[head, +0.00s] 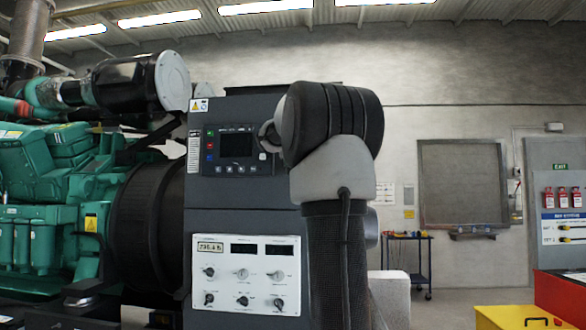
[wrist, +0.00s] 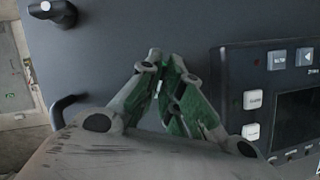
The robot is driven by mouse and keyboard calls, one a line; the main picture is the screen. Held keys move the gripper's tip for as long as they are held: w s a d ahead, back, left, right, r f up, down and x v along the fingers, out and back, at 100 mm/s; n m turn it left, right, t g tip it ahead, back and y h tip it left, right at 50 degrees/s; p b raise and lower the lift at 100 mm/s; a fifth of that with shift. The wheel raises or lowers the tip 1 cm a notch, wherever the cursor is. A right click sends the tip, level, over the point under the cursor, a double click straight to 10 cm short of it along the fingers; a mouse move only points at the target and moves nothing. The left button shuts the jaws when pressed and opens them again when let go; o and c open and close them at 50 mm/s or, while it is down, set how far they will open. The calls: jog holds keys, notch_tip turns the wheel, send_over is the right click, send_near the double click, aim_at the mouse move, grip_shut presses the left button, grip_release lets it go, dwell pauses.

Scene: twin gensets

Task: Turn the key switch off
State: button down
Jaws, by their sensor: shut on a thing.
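My gripper (wrist: 166,62) is at the dark grey face of the genset control cabinet (wrist: 110,35) in the wrist view. Its two fingers come together at the tips, shut on the key switch, which they hide almost wholly. The controller panel (wrist: 232,60) with its screen and buttons lies just right of the fingers. In the head view my arm covers the gripper and the key switch. The same controller panel (head: 237,150) shows there, left of my arm.
A black knob (wrist: 52,11) and a black handle (wrist: 66,106) stick out left of the fingers. A white meter panel (head: 246,274) with small knobs sits lower on the cabinet. The green engine (head: 45,190) stands to the left. A cart (head: 408,256) is at the back wall.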

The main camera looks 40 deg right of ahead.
jog(key=shift+w+a+n+g+h, duration=0.1)
jog(key=shift+n+g+h, duration=0.7)
jog(key=shift+n, duration=0.7)
jog(key=c, duration=1.6)
grip_release()
jog(key=v, duration=1.2)
jog(key=shift+w+r, duration=0.1)
jog(key=shift+r, duration=0.05)
